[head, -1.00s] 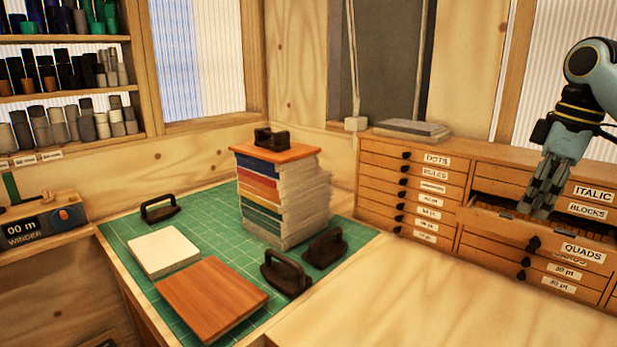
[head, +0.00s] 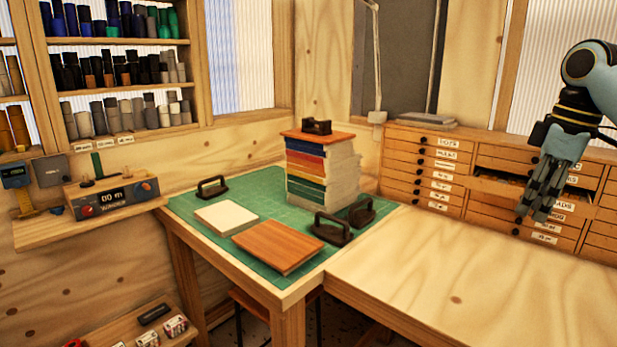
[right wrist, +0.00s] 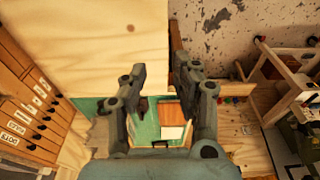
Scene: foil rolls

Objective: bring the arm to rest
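My right gripper (head: 532,213) hangs at the right of the head view, fingers pointing down, in front of the drawer cabinet (head: 455,168). It overlaps the open drawer in the picture; I cannot tell the exact gap. In the right wrist view its two fingers (right wrist: 158,70) stand apart with nothing held between them; the wooden bench top (right wrist: 90,45) and green mat lie beyond. My left gripper is not in view.
The green cutting mat (head: 182,207) carries a book stack (head: 322,175), a white block (head: 226,217), a brown board (head: 278,247) and several dark handled weights. Foil rolls fill the shelves (head: 115,45) at left. The bench top (head: 470,275) at right is bare.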

